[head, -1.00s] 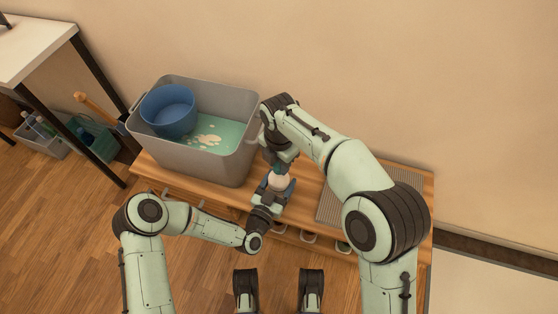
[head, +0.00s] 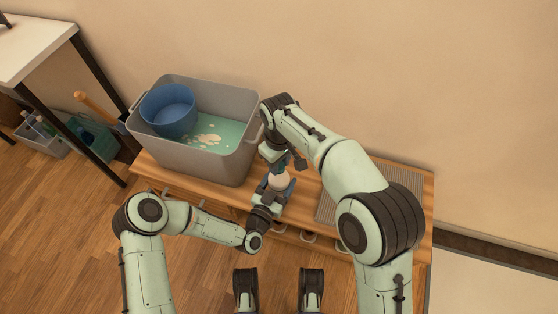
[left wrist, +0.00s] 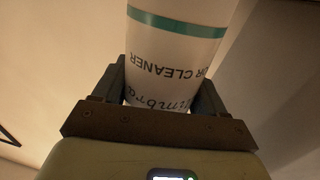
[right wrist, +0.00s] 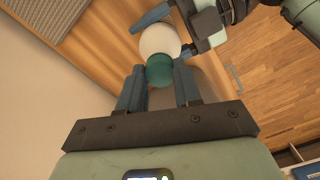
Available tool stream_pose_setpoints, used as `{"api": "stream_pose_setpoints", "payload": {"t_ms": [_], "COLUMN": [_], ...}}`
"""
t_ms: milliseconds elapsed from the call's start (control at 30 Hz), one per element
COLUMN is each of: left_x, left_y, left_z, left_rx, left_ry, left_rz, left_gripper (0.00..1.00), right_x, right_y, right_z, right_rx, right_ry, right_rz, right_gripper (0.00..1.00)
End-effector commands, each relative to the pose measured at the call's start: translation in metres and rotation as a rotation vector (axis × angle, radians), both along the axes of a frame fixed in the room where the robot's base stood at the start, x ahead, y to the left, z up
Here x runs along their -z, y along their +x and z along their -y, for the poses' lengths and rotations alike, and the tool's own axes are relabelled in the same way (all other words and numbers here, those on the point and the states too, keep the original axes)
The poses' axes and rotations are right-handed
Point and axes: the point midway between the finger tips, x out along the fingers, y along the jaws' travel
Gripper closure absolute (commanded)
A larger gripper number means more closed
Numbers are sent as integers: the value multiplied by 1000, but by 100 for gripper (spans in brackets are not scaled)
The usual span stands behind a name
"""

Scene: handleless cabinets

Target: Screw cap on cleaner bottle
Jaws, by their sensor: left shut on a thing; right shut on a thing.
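The white cleaner bottle (head: 279,182) stands roughly upright over the front of the wooden bench. My left gripper (head: 273,190) is shut on its body; the left wrist view shows the label (left wrist: 172,68) and a teal band between the fingers. The teal cap (right wrist: 159,70) is at the bottle's top end in the right wrist view, touching or nearly touching the white bottle (right wrist: 160,40). My right gripper (right wrist: 158,82) is shut on the cap from above. In the head view my right gripper (head: 284,161) hides the cap. I cannot tell how far the cap is seated.
A grey tub (head: 196,160) with a blue bowl (head: 168,111) and greenish liquid stands on the bench (head: 302,204), left of the bottle. A ribbed grey mat (head: 330,203) lies to the right, partly behind my right arm. The wall is close behind.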

Motion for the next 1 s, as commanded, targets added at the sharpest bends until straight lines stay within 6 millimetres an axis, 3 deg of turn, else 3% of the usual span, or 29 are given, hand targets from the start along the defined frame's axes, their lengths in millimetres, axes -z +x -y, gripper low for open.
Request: {"api": "stream_pose_setpoints", "payload": {"t_ms": [500, 600, 733, 767, 800, 833, 1000], "left_x": [0, 0, 0, 0, 0, 0, 0], "left_y": [0, 0, 0, 0, 0, 0, 0], "left_z": [0, 0, 0, 0, 0, 0, 0], "left_rx": [0, 0, 0, 0, 0, 0, 0], "left_ry": [0, 0, 1, 1, 1, 1, 0], "left_rz": [0, 0, 0, 0, 0, 0, 0], "left_gripper": [100, 100, 100, 100, 100, 100, 100], "right_x": [1, 1, 1, 1, 1, 1, 1], "right_y": [0, 0, 0, 0, 0, 0, 0], "right_z": [-1, 0, 0, 0, 0, 0, 0], "right_rx": [1213, 1331, 1324, 1323, 1323, 1323, 1321], "right_ry": [0, 1, 1, 1, 1, 1, 1], "right_rz": [-1, -1, -1, -1, -1, -1, -1], "right_gripper": [100, 100, 100, 57, 44, 37, 37]}}
